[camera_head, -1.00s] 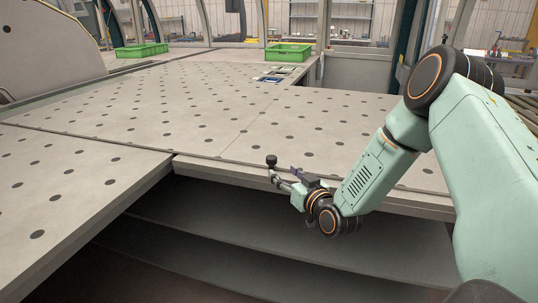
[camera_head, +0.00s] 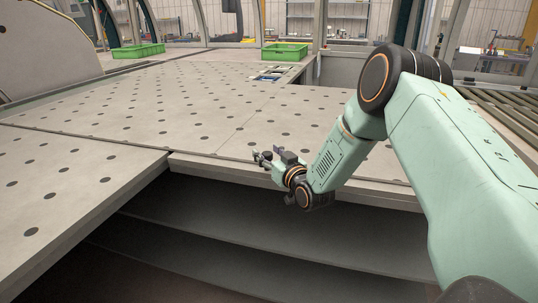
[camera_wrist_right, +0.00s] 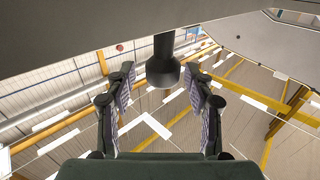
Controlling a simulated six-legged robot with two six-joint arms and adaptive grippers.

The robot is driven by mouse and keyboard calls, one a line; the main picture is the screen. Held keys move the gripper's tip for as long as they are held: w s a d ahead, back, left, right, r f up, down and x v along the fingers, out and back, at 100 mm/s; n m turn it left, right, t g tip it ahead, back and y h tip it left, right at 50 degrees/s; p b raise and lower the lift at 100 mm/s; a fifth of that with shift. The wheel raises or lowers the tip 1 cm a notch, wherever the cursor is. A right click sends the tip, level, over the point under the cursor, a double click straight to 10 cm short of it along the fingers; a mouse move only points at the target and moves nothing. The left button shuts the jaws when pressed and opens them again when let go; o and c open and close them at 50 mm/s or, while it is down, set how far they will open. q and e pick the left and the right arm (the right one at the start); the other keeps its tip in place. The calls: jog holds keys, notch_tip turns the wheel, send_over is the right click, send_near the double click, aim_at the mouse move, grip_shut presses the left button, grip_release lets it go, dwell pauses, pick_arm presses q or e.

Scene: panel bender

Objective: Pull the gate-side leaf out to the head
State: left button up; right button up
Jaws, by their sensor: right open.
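The perforated table leaf (camera_head: 330,167) in front of my right arm has its front edge set back from the leaf at the left (camera_head: 75,195). A black knob (camera_wrist_right: 163,70) on a stem stands out from the leaf's edge in the right wrist view. My right gripper (camera_head: 267,157) is at this front edge in the head view, where I cannot separate the knob from the fingers. In the wrist view my right gripper (camera_wrist_right: 164,98) is open, its two fingers on either side of the knob with gaps. My left gripper is out of view.
Under the leaf is a dark open space with shelves (camera_head: 250,240). Two green crates (camera_head: 285,51) (camera_head: 138,50) stand at the back of the table. A roller conveyor (camera_head: 500,110) lies at the right, behind my arm. Most of the perforated surface is clear.

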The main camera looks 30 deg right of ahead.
jog(key=shift+w+a, duration=0.1)
jog(key=shift+w, duration=0.1)
jog(key=shift+w+a+f, duration=0.15)
jog(key=shift+w+f, duration=0.1)
jog(key=shift+w, duration=0.05)
jog(key=c, duration=0.3)
jog(key=shift+s+d+r, duration=0.15)
jog(key=shift+s+d, duration=0.05)
jog(key=shift+s, duration=0.15)
jog(key=c, duration=0.5)
jog(key=shift+w, duration=0.1)
grip_shut()
